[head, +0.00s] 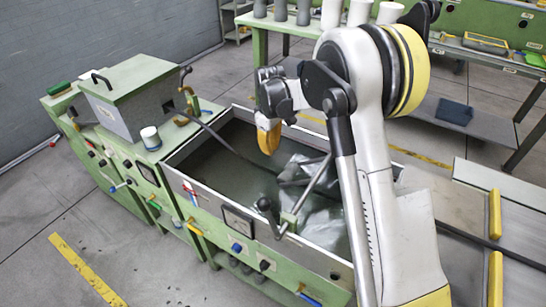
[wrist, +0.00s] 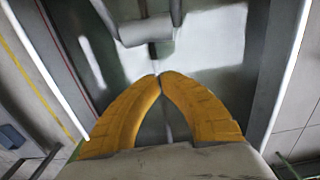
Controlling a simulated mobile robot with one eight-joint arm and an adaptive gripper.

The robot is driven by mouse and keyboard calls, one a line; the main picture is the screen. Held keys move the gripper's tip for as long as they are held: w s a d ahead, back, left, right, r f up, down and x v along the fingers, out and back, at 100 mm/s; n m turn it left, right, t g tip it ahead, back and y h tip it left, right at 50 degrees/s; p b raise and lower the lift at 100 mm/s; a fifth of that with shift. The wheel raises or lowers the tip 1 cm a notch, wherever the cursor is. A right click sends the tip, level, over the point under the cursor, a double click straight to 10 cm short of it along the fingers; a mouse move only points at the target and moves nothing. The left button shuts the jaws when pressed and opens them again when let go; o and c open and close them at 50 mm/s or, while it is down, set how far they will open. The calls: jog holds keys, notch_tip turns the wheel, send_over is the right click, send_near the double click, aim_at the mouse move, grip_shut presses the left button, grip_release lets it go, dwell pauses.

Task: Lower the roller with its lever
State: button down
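The lever is a bent grey metal arm (head: 312,186) at the trough's near wall, with a dark knob (head: 265,203) on its near end. Its far end rises over the trough near a dark strand. The roller is hard to make out in the head view, partly hidden by the lever and my arm. In the wrist view a grey cylinder (wrist: 146,31), possibly the roller, lies beyond my fingertips. My gripper (head: 268,139) hangs over the trough, left of and beyond the lever, apart from it. In the wrist view its yellow fingers (wrist: 158,76) meet at the tips with nothing between them.
The long trough (head: 200,192) holds water and has raised metal walls. A dark strand (head: 222,140) runs from the green extruder (head: 130,95) across it. My arm covers the trough's right part. A green table (head: 262,45) with grey and white cylinders stands behind.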

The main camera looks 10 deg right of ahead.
notch_tip(320, 180, up, 5)
jog(key=shift+w+a+f+p, duration=0.1)
jog(key=shift+w+a+p, duration=0.05)
jog(key=shift+p, duration=0.35)
